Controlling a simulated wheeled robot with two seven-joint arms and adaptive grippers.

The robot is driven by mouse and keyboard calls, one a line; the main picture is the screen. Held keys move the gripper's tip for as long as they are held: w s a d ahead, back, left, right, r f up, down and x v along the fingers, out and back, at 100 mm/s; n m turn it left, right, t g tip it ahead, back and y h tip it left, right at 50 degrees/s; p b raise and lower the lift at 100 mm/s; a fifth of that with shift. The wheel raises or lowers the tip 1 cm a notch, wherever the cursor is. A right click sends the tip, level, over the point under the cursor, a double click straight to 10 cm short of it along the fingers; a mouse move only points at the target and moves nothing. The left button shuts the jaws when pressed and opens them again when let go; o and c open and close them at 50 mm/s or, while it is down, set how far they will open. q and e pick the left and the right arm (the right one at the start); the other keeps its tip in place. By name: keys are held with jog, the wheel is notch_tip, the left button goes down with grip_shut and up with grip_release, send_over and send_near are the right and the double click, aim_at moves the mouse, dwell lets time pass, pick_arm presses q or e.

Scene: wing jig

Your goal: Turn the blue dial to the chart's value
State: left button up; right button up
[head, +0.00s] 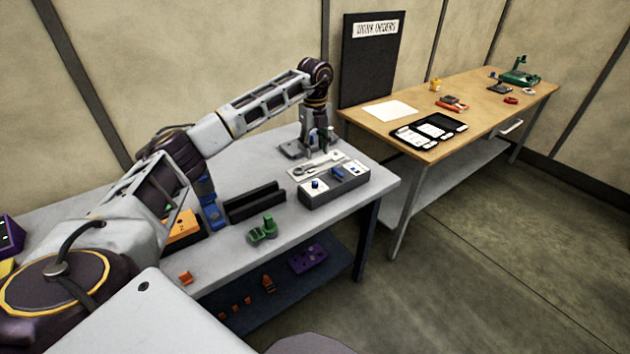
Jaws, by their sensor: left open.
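A grey control box (335,191) sits near the right front of the grey table. I cannot tell which surface is the chart. My left gripper (319,139) points down behind the box, open, over the back of the table, apart from the dial. My right gripper is out of view.
A flat grey plate (315,167) lies behind the box. A black channel (255,203) and a green part (263,230) are to its left. A lower shelf holds a purple block (307,259). A wooden table (470,105) with a black tray (428,132) stands at right.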

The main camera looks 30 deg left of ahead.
aim_at(315, 182)
pick_arm(q)
jog(key=shift+f, duration=0.2)
notch_tip(315, 182, down, 12)
jog(key=shift+r+p, duration=0.25)
jog(key=shift+p, duration=0.45)
jog(key=shift+f, duration=1)
grip_shut()
